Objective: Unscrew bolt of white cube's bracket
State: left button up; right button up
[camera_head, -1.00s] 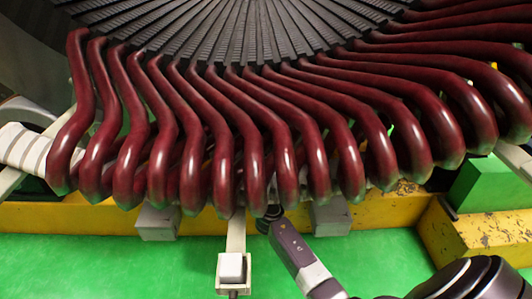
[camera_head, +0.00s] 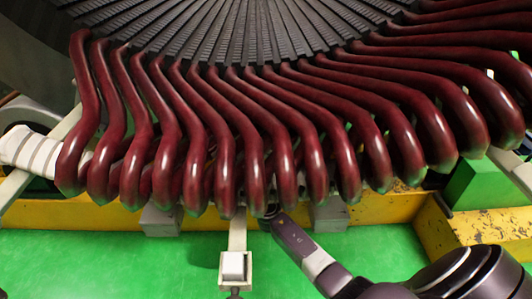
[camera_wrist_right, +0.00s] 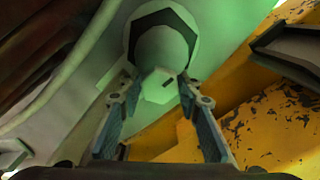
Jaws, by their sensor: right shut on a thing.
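The white cube (camera_head: 233,265) sits in a pale bracket (camera_head: 238,237) below the dark red coils in the head view. In the right wrist view, a pale green bolt (camera_wrist_right: 158,86) with a hexagonal end stands in front of a larger hexagonal collar. My right gripper (camera_wrist_right: 157,95) has its two fingers on either side of this bolt's end and is shut on it. In the head view my right arm reaches in from the lower right, and its fingertips are hidden under the coil ends. I cannot tell how the bolt joins the bracket. My left gripper is in neither view.
The dark red coils (camera_head: 252,170) hang over the area around my right gripper. A yellow, chipped beam (camera_head: 85,218) runs behind, with grey blocks (camera_head: 161,220) on it. A green block (camera_head: 478,187) stands at right. The green floor (camera_head: 120,265) is clear at lower left.

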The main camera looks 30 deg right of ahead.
dwell(0.3)
jog(key=o, duration=1.2)
jog(key=v, duration=1.2)
jog(key=shift+s+f, duration=0.1)
jog(key=shift+s, duration=0.05)
